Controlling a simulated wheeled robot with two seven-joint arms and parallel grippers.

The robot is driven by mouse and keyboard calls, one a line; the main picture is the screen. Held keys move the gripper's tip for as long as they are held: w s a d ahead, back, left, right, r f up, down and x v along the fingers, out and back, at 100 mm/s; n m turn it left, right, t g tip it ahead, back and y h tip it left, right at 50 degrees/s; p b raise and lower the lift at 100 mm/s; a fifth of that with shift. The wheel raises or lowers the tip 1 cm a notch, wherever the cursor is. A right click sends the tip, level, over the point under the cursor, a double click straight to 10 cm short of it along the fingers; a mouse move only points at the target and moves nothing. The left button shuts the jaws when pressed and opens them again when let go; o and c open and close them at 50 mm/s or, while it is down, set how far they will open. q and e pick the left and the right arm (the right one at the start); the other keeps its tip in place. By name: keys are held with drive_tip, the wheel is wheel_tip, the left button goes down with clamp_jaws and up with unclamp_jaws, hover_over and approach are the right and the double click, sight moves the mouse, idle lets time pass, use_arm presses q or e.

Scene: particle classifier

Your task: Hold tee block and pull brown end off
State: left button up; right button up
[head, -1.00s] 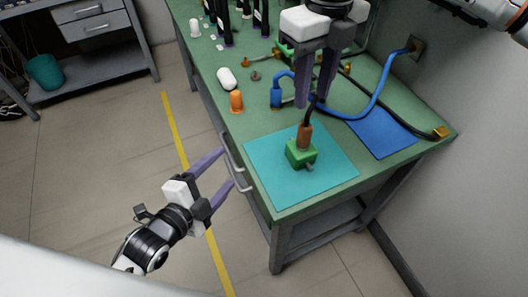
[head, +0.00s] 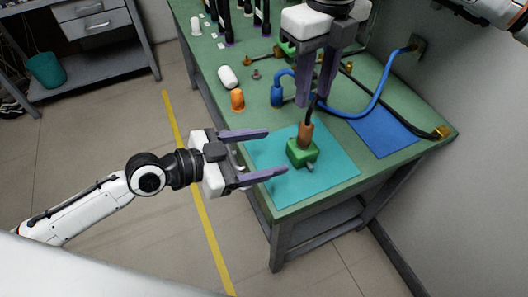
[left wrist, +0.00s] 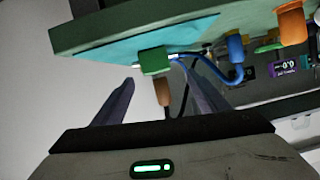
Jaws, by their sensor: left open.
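The green tee block (head: 302,153) sits on the teal mat (head: 335,178), with a brown end (head: 306,133) standing up from it and a black cable rising from that end. A small grey stub shows at the block's lower right. My left gripper (head: 277,153) is open and empty, its fingers pointing at the block from the left, short of it. In the left wrist view the green block (left wrist: 154,60) and brown end (left wrist: 162,92) lie ahead between the finger lines. My right gripper (head: 314,102) points down above the brown end, fingers apart; the cable passes near its tips.
A blue connector (head: 277,95) with a blue cable, an orange part (head: 237,99) and a white capsule (head: 228,77) lie on the green table. A blue mat (head: 382,138) is to the right. Several dark upright items stand at the back.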

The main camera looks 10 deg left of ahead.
sight(302, 149)
use_arm(q)
drive_tip(key=shift+d+f+n+g, duration=0.1)
drive_tip(key=shift+d+n+g, duration=0.1)
drive_tip(key=shift+n+g, duration=0.15)
drive_tip(key=x, duration=1)
drive_tip(key=shift+s, duration=0.1)
clamp_jaws()
idle(0.3)
